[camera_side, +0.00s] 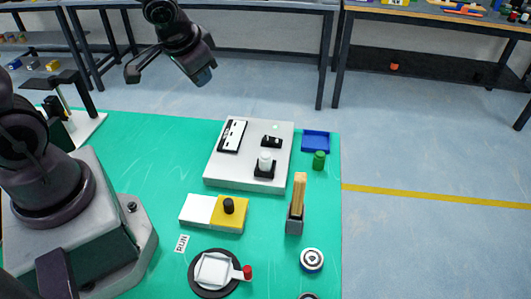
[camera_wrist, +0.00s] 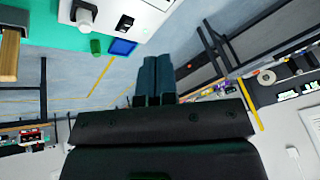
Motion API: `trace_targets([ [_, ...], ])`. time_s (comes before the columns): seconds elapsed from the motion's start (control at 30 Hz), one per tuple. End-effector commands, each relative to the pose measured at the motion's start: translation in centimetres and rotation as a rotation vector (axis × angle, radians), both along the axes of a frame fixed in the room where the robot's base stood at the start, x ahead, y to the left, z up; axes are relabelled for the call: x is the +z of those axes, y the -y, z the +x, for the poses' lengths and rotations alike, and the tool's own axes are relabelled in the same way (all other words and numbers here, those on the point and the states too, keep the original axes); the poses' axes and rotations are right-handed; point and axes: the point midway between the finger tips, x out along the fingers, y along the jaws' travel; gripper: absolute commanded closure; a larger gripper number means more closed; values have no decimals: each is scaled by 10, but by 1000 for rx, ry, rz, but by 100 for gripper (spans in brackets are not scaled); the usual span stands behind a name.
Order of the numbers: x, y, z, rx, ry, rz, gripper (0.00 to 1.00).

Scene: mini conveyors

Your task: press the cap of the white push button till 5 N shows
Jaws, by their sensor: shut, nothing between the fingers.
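The white push button, with a white cap (camera_side: 265,159) on a black base (camera_side: 264,172), stands upright on the near right part of a pale grey board (camera_side: 222,176). No force reading is legible in either view.
The board also bears a black-and-white panel (camera_side: 233,135) and a small black part (camera_side: 272,141). A blue tray (camera_side: 315,135) and green cylinder (camera_side: 319,161) stand to its right. Nearer are a yellow-white box (camera_side: 238,216), a wooden piece (camera_side: 298,193) in a holder and a round black plate (camera_side: 205,291).

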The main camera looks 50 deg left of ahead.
Motion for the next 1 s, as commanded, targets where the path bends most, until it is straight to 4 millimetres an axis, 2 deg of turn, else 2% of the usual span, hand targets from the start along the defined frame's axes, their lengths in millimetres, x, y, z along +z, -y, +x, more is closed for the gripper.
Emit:
trace_targets([
  [0.03, -16, 1, 12, -10, 21, -26, 100],
  [0.13, -42, 13, 38, -36, 101, -125, 100],
  [0.2, -56, 29, 53, -57, 155, -230, 100],
  [0.3, -64, 56, 67, -80, 215, -399, 100],
  [0.4, -57, 81, 76, -98, 260, -548, 100],
  [0.53, -46, 97, 79, -80, 288, -676, 100],
  [0.67, -43, 101, 80, -42, 291, -727, 100],
  [1.0, -44, 100, 80, -32, 290, -729, 100],
])
